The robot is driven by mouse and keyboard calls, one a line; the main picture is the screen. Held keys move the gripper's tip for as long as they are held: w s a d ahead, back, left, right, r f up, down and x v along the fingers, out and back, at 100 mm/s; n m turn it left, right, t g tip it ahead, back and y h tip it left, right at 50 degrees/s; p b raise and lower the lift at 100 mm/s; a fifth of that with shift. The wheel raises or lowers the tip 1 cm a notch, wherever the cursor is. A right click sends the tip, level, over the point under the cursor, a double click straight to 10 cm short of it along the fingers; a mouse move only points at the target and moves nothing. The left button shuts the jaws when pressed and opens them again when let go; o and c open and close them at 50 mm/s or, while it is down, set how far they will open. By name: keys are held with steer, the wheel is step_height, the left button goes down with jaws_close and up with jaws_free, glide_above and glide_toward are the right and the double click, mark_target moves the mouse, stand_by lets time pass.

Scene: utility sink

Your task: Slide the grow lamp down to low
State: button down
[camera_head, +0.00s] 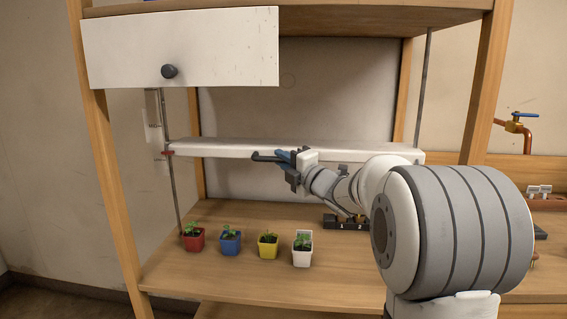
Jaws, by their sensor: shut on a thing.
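The grow lamp (220,148) is a long white bar lying level between two upright metal rods, at mid-height above the shelf. A red marker (168,152) sits at its left end, beside a pale label strip (152,125) whose lettering is too small to read. A dark handle (265,157) sticks out from the lamp's front near the middle. The fingers and wrist hide the handle's right part and some of the lamp.
Small potted seedlings in red (193,239), blue (230,242), yellow (268,246) and white (302,249) pots stand on the shelf (200,278) below the lamp. A black numbered block (346,222) is behind. A white drawer front (180,48) hangs above; a copper tap (518,127) is right.

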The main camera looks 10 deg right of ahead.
steer(key=shift+f+b, duration=0.85)
steer(key=shift+f, duration=0.75)
steer(key=c, duration=1.4)
jaws_free()
steer(key=r+v, duration=0.1)
steer(key=v, duration=0.6)
steer(key=shift+s+f, duration=0.4)
steer(key=shift+d, duration=0.15)
